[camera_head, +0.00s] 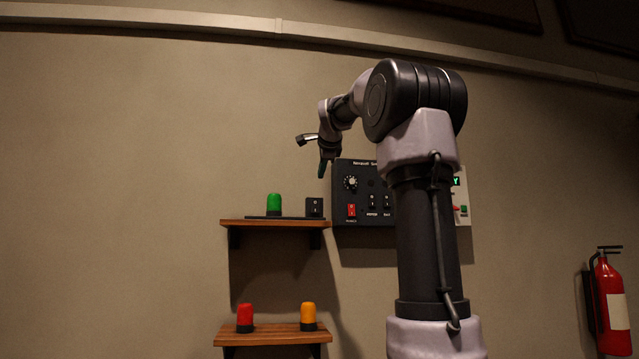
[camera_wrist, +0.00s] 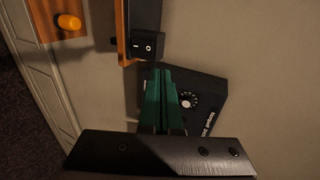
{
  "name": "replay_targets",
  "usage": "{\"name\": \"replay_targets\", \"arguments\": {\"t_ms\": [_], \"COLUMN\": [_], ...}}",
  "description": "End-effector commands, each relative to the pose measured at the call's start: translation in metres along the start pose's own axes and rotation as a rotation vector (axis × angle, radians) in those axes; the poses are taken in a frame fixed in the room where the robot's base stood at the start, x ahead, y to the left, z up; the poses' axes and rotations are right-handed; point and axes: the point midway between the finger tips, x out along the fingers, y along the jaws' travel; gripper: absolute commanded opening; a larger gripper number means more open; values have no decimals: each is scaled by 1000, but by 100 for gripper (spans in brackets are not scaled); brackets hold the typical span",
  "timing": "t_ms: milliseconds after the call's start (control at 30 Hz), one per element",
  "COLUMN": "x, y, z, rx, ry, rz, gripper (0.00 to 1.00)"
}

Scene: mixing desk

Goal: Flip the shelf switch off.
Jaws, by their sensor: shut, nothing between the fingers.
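The shelf switch (camera_head: 314,207) is a small black box at the right end of the upper wooden shelf (camera_head: 262,223). In the wrist view the switch (camera_wrist: 147,44) shows a rocker face with a white line and a circle; which side is pressed in is too small to tell. My gripper (camera_head: 322,174) points down above the switch, apart from it. In the wrist view my gripper's green fingers (camera_wrist: 159,72) are shut and empty, their tips just below the switch in the picture. A green lamp (camera_head: 274,204) stands left of the switch; whether it is lit is unclear.
A black control panel (camera_head: 351,215) with a knob and several switches is on the wall right of the shelf, partly behind my arm. A lower shelf (camera_head: 272,336) holds a red lamp (camera_head: 245,318) and an orange lamp (camera_head: 308,316). A fire extinguisher (camera_head: 611,300) is far right.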

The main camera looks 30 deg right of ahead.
Motion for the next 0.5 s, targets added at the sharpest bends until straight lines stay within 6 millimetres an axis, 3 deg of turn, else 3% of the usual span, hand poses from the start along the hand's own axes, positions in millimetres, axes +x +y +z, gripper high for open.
{"name": "replay_targets", "arguments": {"t_ms": [200,500], "x": [-25,-29], "y": [-6,-7], "z": [-1,0], "rx": [0,0], "ry": [1,1], "rz": [-1,1], "gripper": [0,0]}}
